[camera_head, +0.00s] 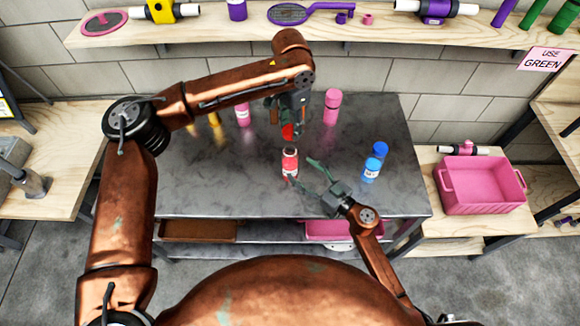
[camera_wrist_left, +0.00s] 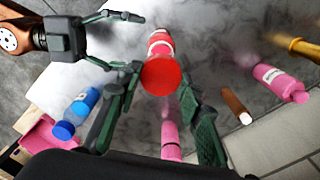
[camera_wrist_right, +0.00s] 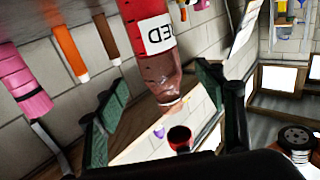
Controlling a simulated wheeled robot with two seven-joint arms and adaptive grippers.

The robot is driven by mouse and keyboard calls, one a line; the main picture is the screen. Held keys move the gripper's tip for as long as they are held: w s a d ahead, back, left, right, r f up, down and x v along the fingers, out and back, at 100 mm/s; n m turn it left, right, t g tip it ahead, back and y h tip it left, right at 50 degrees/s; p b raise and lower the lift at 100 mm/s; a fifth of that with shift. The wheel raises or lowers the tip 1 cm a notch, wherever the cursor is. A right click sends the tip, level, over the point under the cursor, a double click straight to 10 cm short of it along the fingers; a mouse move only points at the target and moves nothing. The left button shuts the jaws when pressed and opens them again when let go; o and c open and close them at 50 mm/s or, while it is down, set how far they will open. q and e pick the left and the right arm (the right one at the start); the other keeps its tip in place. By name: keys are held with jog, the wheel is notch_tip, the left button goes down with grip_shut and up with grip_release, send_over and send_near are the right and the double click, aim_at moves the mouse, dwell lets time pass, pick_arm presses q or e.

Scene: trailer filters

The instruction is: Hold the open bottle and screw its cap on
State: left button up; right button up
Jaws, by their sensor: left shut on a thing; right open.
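The red bottle (camera_head: 290,163) stands upright on the dark table, its neck bare. In the right wrist view the bottle (camera_wrist_right: 157,35) shows a "RED" label and an open brownish neck. My left gripper (camera_head: 289,118) is shut on the red cap (camera_head: 288,132), above the bottle with a gap between. In the left wrist view the cap (camera_wrist_left: 161,76) sits between the fingertips and hides the bottle's top; the bottle (camera_wrist_left: 160,42) shows behind it. My right gripper (camera_head: 301,171) is open, its fingers spread near the bottle; it also shows in the left wrist view (camera_wrist_left: 140,42).
A blue bottle (camera_head: 371,169) stands to the right, and pink bottles (camera_head: 332,107) stand at the back. Orange and brown items lie or stand at back left. A pink crate (camera_head: 482,187) is on the right side table. A wooden shelf (camera_head: 220,30) runs along the wall.

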aim_at(296, 165)
jog(key=x, duration=0.6)
jog(key=shift+w+a+f, duration=0.1)
jog(key=shift+w, duration=0.1)
jog(key=shift+c, duration=0.3)
grip_shut()
dwell(0.3)
